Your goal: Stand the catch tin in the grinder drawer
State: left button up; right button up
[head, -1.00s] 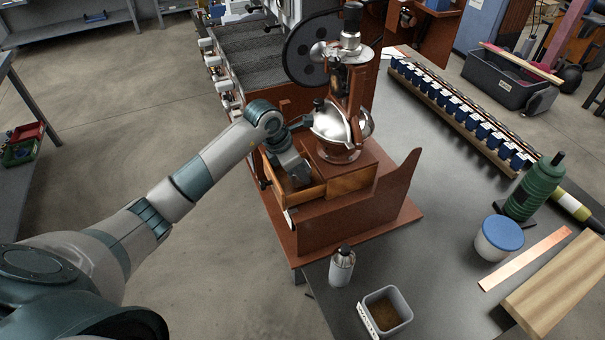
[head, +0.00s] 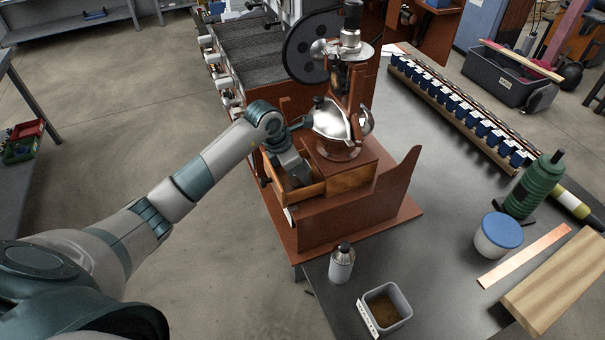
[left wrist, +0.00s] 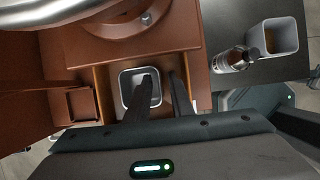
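The catch tin, a small square pale-rimmed tin (left wrist: 127,90), stands upright inside the open wooden grinder drawer (left wrist: 105,92) in the left wrist view. My left gripper (left wrist: 163,84) reaches down into the drawer, with one finger over the tin's mouth and the other outside its right wall. The fingers are apart, with a gap between them. In the head view my left gripper (head: 299,180) is at the drawer (head: 311,193) below the grinder (head: 340,170), and it hides the tin. My right gripper is not in view.
A white bottle (head: 342,265) and a grey square container with brown contents (head: 405,300) stand on the dark table in front of the grinder. A blue-lidded jar (head: 499,236), a green bottle (head: 537,185) and a wooden block (head: 560,285) are to the right.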

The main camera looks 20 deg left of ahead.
pick_arm(q)
jog(key=shift+s+a+r+b, duration=0.1)
jog(key=shift+a+r+b, duration=0.15)
jog(key=shift+r, duration=0.35)
jog(key=b+v, duration=0.3)
jog(key=v, duration=0.7)
jog(key=shift+s+r, duration=0.15)
jog(key=shift+r, duration=0.25)
jog(key=shift+c, duration=0.4)
